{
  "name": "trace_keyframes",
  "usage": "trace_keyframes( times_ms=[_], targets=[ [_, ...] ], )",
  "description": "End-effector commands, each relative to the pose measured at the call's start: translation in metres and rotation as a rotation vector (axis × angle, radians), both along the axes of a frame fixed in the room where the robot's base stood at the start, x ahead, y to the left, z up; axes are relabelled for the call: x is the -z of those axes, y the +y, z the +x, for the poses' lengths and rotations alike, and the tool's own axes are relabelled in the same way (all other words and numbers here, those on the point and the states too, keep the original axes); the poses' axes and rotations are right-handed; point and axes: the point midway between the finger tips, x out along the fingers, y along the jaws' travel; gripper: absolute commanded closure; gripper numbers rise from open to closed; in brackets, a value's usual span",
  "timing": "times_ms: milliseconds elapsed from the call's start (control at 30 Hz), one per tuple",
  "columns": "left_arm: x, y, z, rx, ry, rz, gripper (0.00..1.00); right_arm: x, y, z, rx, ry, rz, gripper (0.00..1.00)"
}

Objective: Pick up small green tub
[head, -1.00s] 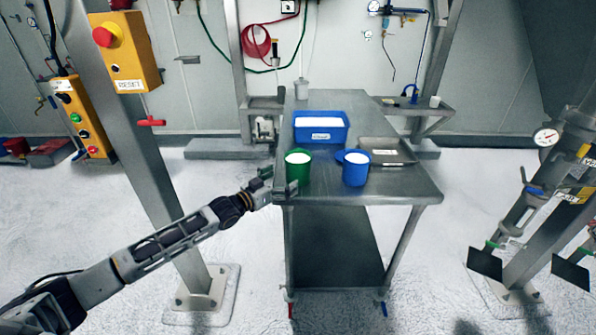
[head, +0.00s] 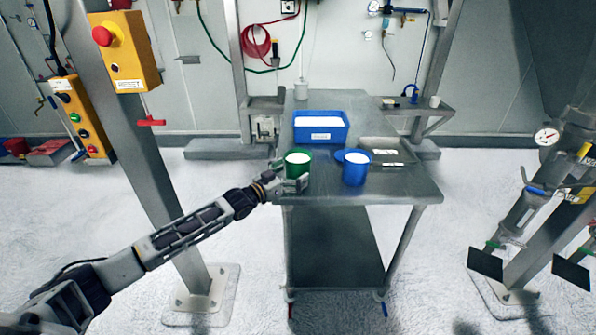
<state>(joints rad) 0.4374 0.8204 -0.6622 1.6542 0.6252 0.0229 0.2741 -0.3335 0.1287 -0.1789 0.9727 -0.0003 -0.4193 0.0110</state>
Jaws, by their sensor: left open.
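The small green tub (head: 299,164) stands upright near the front left corner of the metal table, with white powder showing at its top. My left gripper (head: 290,178) is at the tub's front left side, at the table's left edge. Its jaws are open, and a finger overlaps the tub's lower front in the picture. I cannot tell whether a finger touches the tub. My right gripper is not in view.
A blue tub (head: 354,172) with white powder stands to the right of the green tub. A blue bin (head: 320,136) is behind them, and a grey tray (head: 401,154) lies at the right on the metal table (head: 330,190). A steel post (head: 150,165) stands left.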

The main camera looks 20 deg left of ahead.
Motion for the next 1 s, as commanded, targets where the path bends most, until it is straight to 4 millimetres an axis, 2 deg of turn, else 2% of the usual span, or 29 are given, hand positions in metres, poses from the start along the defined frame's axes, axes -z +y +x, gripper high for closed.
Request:
trace_keyframes(
  times_ms=[633,1000],
  targets=[
    [0.0002,-0.0025,0.0042,0.0,0.001,0.0,0.01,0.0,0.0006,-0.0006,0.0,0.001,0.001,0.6],
    [0.0002,-0.0025,0.0042,0.0,0.001,0.0,0.49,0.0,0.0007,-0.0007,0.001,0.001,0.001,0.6]
  ],
)
